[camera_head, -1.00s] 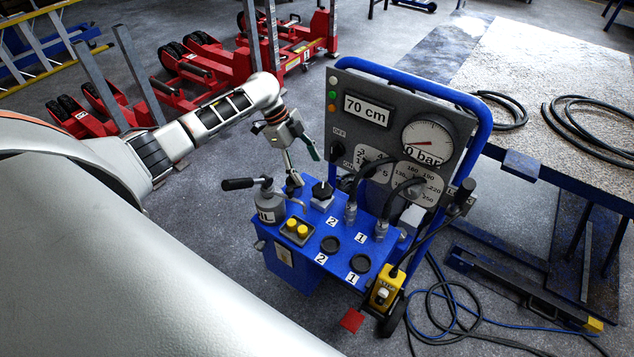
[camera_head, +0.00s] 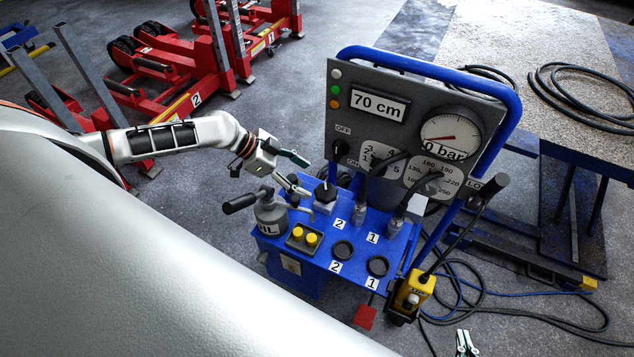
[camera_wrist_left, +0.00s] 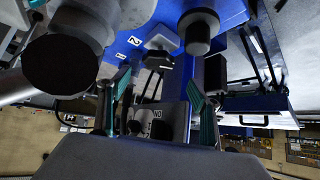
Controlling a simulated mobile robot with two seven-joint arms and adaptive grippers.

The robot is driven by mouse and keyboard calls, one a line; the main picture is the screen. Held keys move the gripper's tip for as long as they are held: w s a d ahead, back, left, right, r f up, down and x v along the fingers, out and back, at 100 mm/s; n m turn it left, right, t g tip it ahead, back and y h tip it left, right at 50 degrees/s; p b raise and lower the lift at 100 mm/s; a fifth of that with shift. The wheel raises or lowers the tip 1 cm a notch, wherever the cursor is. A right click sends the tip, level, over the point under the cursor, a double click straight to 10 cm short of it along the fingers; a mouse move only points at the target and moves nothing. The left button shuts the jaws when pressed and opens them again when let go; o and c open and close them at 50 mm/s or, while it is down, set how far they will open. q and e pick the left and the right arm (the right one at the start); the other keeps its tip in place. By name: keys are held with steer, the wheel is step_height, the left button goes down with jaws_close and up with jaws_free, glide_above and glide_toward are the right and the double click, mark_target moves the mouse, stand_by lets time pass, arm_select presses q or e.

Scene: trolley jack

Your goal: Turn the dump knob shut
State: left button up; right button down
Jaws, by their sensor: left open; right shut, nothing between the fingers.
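A black knob (camera_head: 325,191) on a grey square block stands on the blue trolley deck, left of the hose fittings. I cannot tell for sure that this is the dump knob, as no label for it is readable. My left gripper (camera_head: 305,175) is open, just left of the knob and above the deck. In the left wrist view its teal fingertips (camera_wrist_left: 159,88) are spread, with a dark block (camera_wrist_left: 160,60) beyond them. No contact is visible. My right gripper (camera_head: 464,341) is shut and empty at the bottom edge, right of the trolley.
The grey gauge panel (camera_head: 407,122) rises behind the knob. Hoses (camera_head: 375,180) hang at the right. Red jacks (camera_head: 160,65) stand behind on the left.

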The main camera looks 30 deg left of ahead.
mark_target(325, 191)
arm_select(q)
steer(key=x, duration=0.7)
steer(key=shift+d+f, duration=0.25)
steer(key=shift+d, duration=0.1)
steer(key=c, duration=1.1)
